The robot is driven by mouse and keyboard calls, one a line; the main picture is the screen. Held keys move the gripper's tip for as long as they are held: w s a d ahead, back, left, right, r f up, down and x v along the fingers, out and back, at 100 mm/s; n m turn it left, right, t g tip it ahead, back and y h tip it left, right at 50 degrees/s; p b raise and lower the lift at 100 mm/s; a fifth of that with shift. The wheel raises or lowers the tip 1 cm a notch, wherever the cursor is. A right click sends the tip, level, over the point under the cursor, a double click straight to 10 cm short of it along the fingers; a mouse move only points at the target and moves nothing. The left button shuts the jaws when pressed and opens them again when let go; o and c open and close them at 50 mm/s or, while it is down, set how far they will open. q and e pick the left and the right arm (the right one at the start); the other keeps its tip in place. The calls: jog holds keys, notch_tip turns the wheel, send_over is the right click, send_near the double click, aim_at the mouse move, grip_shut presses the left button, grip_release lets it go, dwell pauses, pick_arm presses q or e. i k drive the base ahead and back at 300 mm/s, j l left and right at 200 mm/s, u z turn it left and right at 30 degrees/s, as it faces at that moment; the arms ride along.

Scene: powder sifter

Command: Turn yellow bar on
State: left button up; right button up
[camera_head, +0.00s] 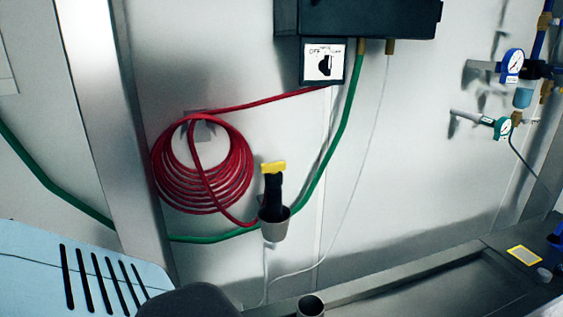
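A yellow bar (273,168) sits across the top of an upright black handle-like part (273,190) near the picture's middle. The black part stands in a grey cup-shaped holder (274,229) in front of the pale wall. The bar lies roughly level, tilted slightly. I cannot tell from this view whether it is on or off. Neither of my grippers shows in the head view, and nothing is seen touching the bar.
A coiled red hose (203,167) hangs left of the bar, and a green hose (338,140) runs behind it. Above is a switch box (323,62) marked OFF. Gauges (512,63) are at right. A light-blue slotted surface (80,275) fills the lower left.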

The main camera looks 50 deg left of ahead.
aim_at(273, 167)
jog(key=u, duration=1.6)
